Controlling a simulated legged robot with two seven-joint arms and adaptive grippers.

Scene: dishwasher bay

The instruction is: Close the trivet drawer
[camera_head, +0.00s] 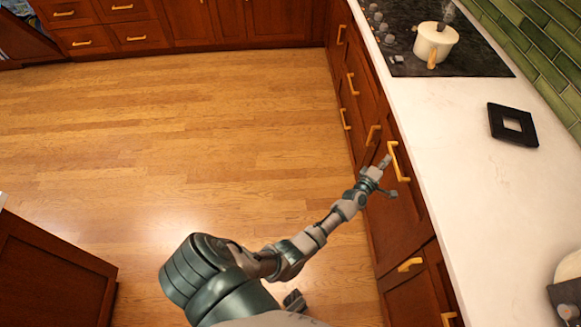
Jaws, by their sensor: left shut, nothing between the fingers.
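A run of red-brown wooden drawers and doors with yellow handles lines the right side, under the white counter. The long yellow handle (399,163) belongs to a drawer front (408,197) just under the counter edge. I cannot tell whether this is the trivet drawer, or whether it stands slightly out. My left gripper (385,162) is shut and empty, with its fingertips close to the handle on its left side. I cannot tell whether they touch it. My right gripper is not in view.
The white counter (465,185) is mostly clear. A cream pot (435,42) stands on the black cooktop (400,65) at the back right. The wooden floor (180,130) is open. A wooden cabinet (50,270) stands at lower left.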

